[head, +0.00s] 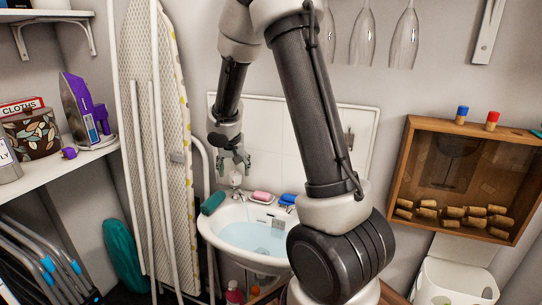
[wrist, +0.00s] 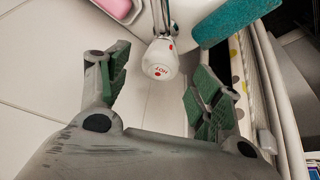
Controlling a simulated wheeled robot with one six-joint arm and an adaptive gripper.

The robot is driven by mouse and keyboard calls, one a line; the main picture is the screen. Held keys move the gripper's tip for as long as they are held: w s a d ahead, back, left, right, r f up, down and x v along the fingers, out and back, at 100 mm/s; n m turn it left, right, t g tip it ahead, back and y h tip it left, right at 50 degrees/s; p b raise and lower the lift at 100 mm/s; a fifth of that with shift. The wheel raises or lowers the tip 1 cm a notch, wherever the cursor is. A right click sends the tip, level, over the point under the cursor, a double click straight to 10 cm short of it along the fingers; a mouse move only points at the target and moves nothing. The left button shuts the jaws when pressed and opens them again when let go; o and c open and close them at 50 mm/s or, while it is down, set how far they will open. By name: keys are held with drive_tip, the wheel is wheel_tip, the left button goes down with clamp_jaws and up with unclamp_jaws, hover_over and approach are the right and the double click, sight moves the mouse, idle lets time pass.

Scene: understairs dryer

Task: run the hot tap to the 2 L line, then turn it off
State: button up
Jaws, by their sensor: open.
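The hot tap (wrist: 163,60) has a white knob marked HOT with red marks. In the wrist view it sits between and just beyond the two green-padded fingers of my gripper (wrist: 158,72), which is open and holds nothing. In the head view my gripper (head: 229,150) hangs just above the tap (head: 236,178) at the basin's back left. A thin pale stream seems to fall below the spout. The white basin (head: 207,228) holds pale blue water (head: 250,238). A small marked plate (head: 278,222) shows on its inner wall, too small to read.
A green sponge (head: 213,202) lies left of the tap, a pink soap (head: 262,196) and a blue item (head: 287,199) to its right. An ironing board (head: 160,130) stands close on the left. A cork-filled wooden box (head: 400,180) hangs on the right wall.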

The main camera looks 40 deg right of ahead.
sight(232, 174)
drive_tip(key=x, duration=0.4)
drive_tip(key=shift+f, duration=0.3)
drive_tip(key=m, duration=0.2)
drive_tip(key=m+g+h, duration=0.1)
drive_tip(key=m, duration=0.1)
drive_tip(key=shift+w+a, duration=0.15)
drive_tip(key=m, duration=0.2)
drive_tip(key=m+g+h, duration=0.1)
drive_tip(key=m, duration=0.1)
drive_tip(key=shift+w+m+g, duration=0.1)
drive_tip(key=shift+m+g, duration=0.2)
drive_tip(key=a+r+m, duration=0.1)
drive_tip(key=a+r, duration=0.2)
drive_tip(key=r, duration=0.5)
drive_tip(key=s+r+n+y, duration=0.1)
drive_tip(key=s+r+n, duration=0.2)
drive_tip(key=s+n, duration=0.2)
drive_tip(key=s+d+r+n+y, duration=0.1)
drive_tip(key=s+r+n, duration=0.3)
drive_tip(key=s, duration=0.8)
drive_tip(key=s+r+n+y, duration=0.1)
drive_tip(key=s+r+n, duration=0.2)
drive_tip(key=s+n, duration=0.3)
drive_tip(key=shift+s+d+r, duration=0.25)
drive_tip(key=shift+s+r, duration=0.1)
drive_tip(key=shift+s, duration=1.15)
